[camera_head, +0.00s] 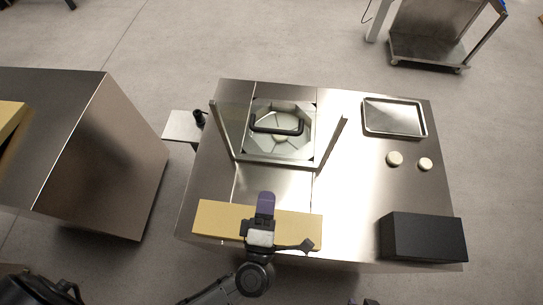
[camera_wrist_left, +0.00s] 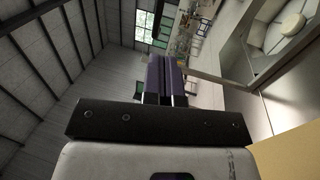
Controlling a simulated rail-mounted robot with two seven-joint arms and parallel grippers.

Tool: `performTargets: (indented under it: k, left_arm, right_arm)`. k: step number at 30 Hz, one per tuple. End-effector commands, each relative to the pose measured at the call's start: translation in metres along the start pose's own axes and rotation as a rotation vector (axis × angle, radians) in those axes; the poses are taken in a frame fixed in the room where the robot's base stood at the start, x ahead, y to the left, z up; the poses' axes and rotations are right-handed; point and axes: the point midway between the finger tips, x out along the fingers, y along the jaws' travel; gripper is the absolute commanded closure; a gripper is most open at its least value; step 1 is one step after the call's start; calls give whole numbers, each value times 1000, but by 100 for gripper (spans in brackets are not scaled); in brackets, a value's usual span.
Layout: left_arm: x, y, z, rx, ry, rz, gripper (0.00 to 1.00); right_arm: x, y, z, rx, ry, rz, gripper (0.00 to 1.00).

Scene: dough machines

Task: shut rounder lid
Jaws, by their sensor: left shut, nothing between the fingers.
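The rounder (camera_head: 200,215) is a steel machine with an octagonal well (camera_head: 262,145) in its top; pale dough lies inside. Two upright bars rise at the well's sides, and a black handle (camera_head: 277,128) shows over it. The lid looks raised between the bars, but its clear panel is hard to make out. The well also shows at the upper right of the left wrist view (camera_wrist_left: 285,30). My left gripper (camera_head: 265,204) has purple fingers, shut and empty, above the tan front board, apart from the handle. Small purple tips, likely my right gripper (camera_head: 362,301), show at the bottom edge.
A tan board (camera_head: 218,218) runs along the front. A black box (camera_head: 425,237) is at the front right. A steel tray (camera_head: 394,117) and two dough balls (camera_head: 394,159) lie on the right side. Another steel machine (camera_head: 90,150) stands to the left across a gap.

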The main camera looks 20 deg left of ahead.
Motion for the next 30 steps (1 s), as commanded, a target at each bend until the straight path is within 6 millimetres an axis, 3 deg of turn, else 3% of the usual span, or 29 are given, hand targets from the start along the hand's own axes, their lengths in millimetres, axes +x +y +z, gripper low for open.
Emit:
performTargets:
  k: [18,30]
  left_arm:
    - [105,4,1,6,-3,4,100]
    - [134,1,1,5,-4,2,100]
  right_arm:
    - [-36,3,-12,-6,0,5,57]
    - [-44,2,-15,-1,1,2,57]
